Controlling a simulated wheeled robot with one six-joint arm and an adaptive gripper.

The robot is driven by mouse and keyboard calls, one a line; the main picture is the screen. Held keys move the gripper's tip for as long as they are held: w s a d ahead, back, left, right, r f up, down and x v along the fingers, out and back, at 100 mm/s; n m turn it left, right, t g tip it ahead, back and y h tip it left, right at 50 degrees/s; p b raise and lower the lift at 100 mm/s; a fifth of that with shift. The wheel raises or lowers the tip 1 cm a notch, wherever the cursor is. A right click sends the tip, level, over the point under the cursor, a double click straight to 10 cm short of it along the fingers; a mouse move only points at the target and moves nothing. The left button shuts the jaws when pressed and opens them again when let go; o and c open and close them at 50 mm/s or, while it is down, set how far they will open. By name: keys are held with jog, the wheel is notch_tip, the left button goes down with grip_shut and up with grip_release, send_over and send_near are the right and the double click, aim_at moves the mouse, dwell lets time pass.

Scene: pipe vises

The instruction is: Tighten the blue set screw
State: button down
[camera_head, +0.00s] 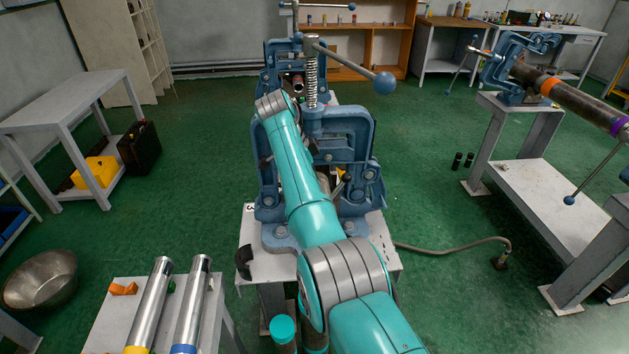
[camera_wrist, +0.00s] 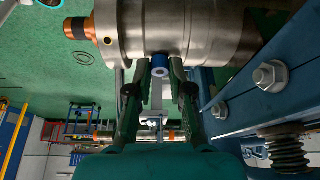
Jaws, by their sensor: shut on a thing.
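In the wrist view the blue set screw (camera_wrist: 159,63) sticks out of the underside of a grey metal pipe or fitting (camera_wrist: 205,30). My gripper (camera_wrist: 160,70) has one finger on each side of the screw and is shut on it. The screw's far end is hidden in the fitting. In the head view a blue pipe vise (camera_head: 357,135) stands on a light stand, partly behind my teal arm. The arm hides the gripper and the screw there.
Blue vise bars with nuts (camera_wrist: 268,76) run close to the right of my gripper. The vise handle ends in a blue ball (camera_head: 384,83). Another vise (camera_head: 510,70) holds a banded pipe at right. Two silver pipes (camera_head: 190,305) lie at front left.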

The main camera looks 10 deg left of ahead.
jog(key=shift+w+a+r+m, duration=0.1)
jog(key=shift+r+m, duration=0.15)
jog(key=shift+m, duration=0.45)
jog(key=c, duration=1.2)
grip_release()
jog(key=shift+c, duration=0.2)
jog(key=shift+o, duration=0.9)
jog(key=shift+f, duration=0.1)
jog(key=w+v, duration=0.1)
jog(key=v, duration=0.6)
jog(key=shift+s+r, duration=0.3)
jog(key=shift+s, duration=0.15)
